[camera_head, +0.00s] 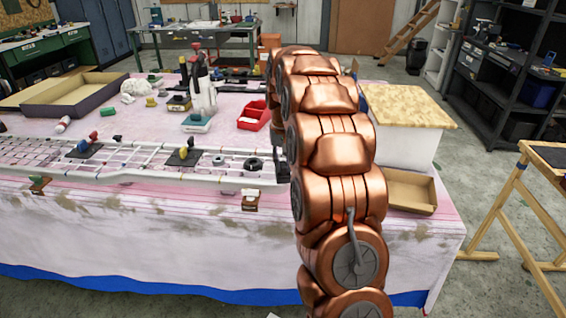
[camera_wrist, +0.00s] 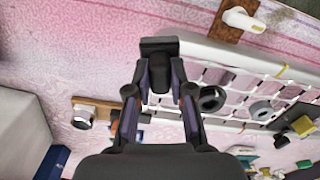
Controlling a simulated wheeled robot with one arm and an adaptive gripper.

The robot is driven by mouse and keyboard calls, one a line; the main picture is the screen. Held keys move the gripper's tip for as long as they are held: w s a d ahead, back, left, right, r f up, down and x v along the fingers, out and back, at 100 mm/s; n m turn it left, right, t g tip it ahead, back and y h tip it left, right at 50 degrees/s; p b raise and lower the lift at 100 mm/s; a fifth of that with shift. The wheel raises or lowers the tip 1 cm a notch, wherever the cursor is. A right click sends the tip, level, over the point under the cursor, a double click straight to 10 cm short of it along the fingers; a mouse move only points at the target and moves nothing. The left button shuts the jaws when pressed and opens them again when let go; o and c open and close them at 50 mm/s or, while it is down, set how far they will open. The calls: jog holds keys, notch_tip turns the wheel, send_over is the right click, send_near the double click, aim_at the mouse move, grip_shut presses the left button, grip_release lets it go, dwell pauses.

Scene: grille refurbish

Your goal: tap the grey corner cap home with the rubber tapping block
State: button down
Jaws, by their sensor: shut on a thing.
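In the wrist view my gripper (camera_wrist: 158,88) is shut on a black block with a wider head, which I take to be the rubber tapping block (camera_wrist: 158,47). The block's head overlaps the near corner of the white grille (camera_wrist: 228,54); I cannot tell whether it touches. I cannot make out the grey corner cap; that corner is covered by the block. In the head view the grille (camera_head: 120,176) lies along the table's front, and my copper arm hides my gripper and most of the grille's right end.
A black ring (camera_wrist: 212,98) and a grey ring (camera_wrist: 261,110) lie on the grille. Wooden clamp blocks (camera_head: 250,199) stand at its front edge. A red bin (camera_head: 254,116), a white bottle (camera_head: 201,92) and an open cardboard box (camera_head: 72,101) are behind. A shallow box (camera_head: 411,191) sits right.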

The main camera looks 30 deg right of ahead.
jog(key=shift+r+p, duration=0.65)
jog(key=shift+r, duration=1.6)
jog(key=shift+r, duration=0.1)
jog(key=shift+r+p, duration=0.85)
jog(key=shift+r, duration=1.55)
jog(key=shift+a, duration=0.15)
